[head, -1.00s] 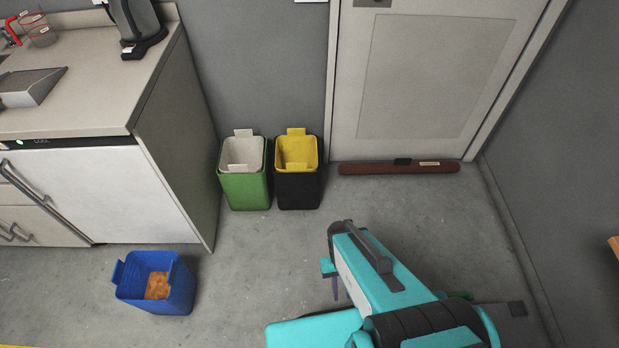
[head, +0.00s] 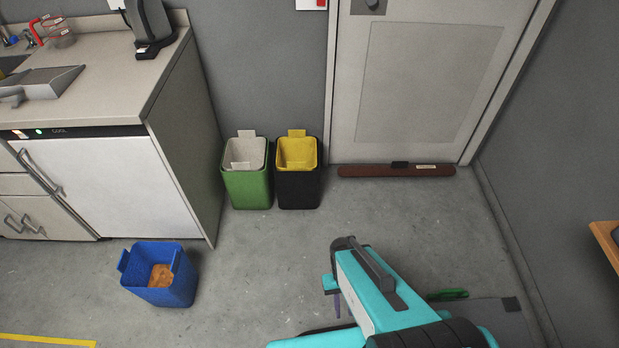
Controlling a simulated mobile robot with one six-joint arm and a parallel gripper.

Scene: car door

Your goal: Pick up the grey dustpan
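The grey dustpan (head: 52,84) lies on the countertop at the upper left in the head view, close to the counter's front edge. Its wide tray points right, and its handle is at the left, close to the picture's edge. My teal arm shows at the lower middle, well to the right of the dustpan and apart from it. The fingers of my gripper cannot be made out; my arm hides that area.
The counter (head: 110,100) has a dark kettle-like appliance (head: 150,25) on it. A blue bin (head: 165,285) stands on the floor before it. Green (head: 247,188) and black-yellow (head: 298,185) bins stand by the wall. A wooden edge (head: 606,240) is at right. The middle floor is clear.

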